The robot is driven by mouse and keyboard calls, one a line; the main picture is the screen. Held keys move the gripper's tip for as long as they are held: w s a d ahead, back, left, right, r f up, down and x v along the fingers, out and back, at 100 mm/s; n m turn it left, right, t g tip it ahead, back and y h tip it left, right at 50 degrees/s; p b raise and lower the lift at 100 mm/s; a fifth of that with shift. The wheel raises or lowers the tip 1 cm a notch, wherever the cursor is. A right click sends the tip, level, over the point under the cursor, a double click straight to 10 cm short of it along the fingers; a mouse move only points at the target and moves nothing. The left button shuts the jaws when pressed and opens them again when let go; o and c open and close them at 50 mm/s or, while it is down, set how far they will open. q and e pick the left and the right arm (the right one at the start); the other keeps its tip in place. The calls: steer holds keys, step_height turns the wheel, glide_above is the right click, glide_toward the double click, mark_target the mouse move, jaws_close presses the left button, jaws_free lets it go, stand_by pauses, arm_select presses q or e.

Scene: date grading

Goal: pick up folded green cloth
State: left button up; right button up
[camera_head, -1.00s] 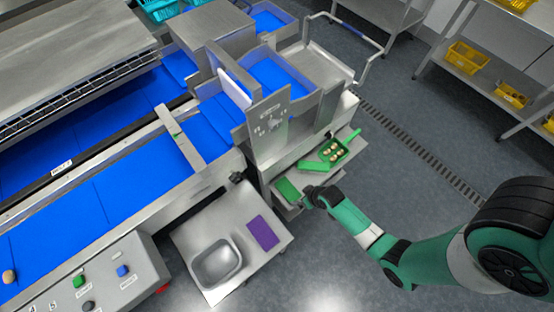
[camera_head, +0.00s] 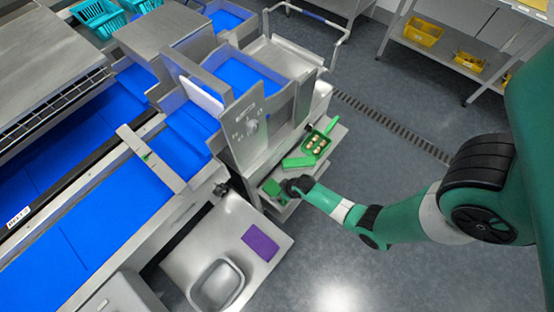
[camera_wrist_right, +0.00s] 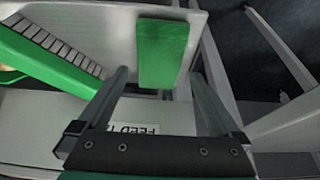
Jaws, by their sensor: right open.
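The folded green cloth (camera_head: 271,187) lies on the lower metal shelf at the front of the machine in the head view. In the right wrist view the cloth (camera_wrist_right: 162,52) is a flat green rectangle ahead, between the lines of the two fingers. My right gripper (camera_head: 284,189) is beside the cloth at its right in the head view. In the right wrist view the right gripper (camera_wrist_right: 158,75) is open, with nothing between its fingers. Whether the fingertips touch the cloth cannot be told. My left gripper is not in view.
A green box (camera_head: 327,129) with several dates stands behind the cloth, with a flat green piece (camera_head: 298,162) between. A purple cloth (camera_head: 260,243) and a metal basin (camera_head: 217,284) are on the front table (camera_head: 225,225). Machine side walls stand close to the shelf.

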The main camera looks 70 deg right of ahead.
mark_target(277, 191)
steer(key=b+x, duration=0.2)
steer(key=x, duration=0.2)
steer(key=shift+d+f, duration=0.1)
steer(key=shift+f, duration=0.05)
steer(key=shift+c, duration=0.3)
steer(key=c, duration=1.1)
